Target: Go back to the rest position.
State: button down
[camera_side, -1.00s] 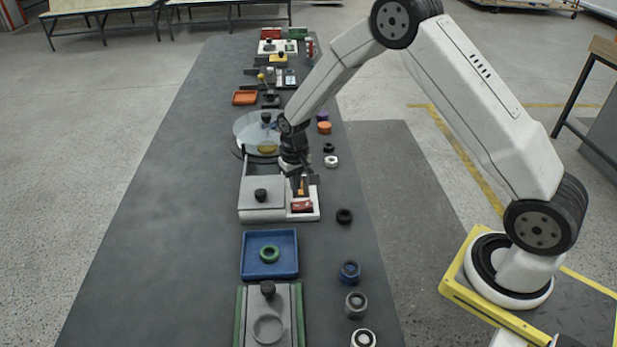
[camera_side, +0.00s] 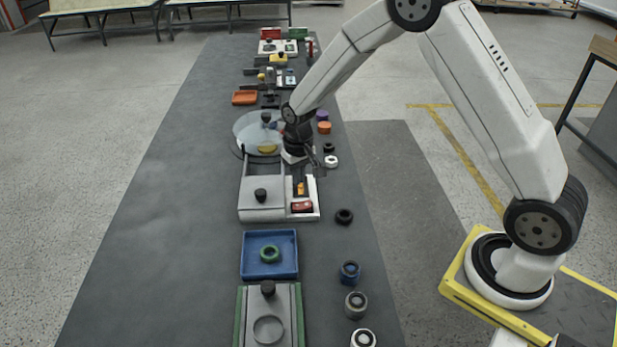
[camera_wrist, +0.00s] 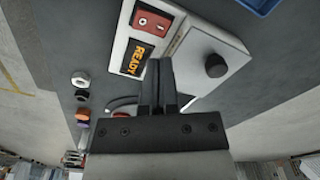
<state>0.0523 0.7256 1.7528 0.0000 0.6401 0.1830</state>
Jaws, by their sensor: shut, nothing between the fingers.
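My gripper (camera_side: 316,160) is shut and empty. In the side view it is in the air near the far end of the white panel, beside the grey slab with a black knob. In the wrist view the closed dark fingers (camera_wrist: 158,80) point toward the panel. The white panel (camera_wrist: 122,32) carries a red block (camera_wrist: 151,20) and a black plate (camera_wrist: 137,57) reading READY in orange. The grey slab (camera_wrist: 208,62) with its black knob (camera_wrist: 216,66) lies beside the panel.
A round glass-like disc (camera_side: 250,134) with a black knob stands beyond the slab. A blue tray (camera_side: 247,265) holding a green ring (camera_side: 270,254) lies nearer. Several rings and caps line the table's right side. The table's left side is clear.

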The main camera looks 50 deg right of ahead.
jog(key=s+a+r+n+t, duration=0.1)
jog(key=s+r, duration=0.3)
jog(key=s, duration=0.5)
jog(key=s+a+r+n+t, duration=0.1)
jog(key=s+r, duration=0.3)
jog(key=s, duration=0.5)
jog(key=shift+s+a+r+n, duration=0.25)
jog(key=shift+s+n, duration=0.05)
jog(key=shift+s, duration=0.1)
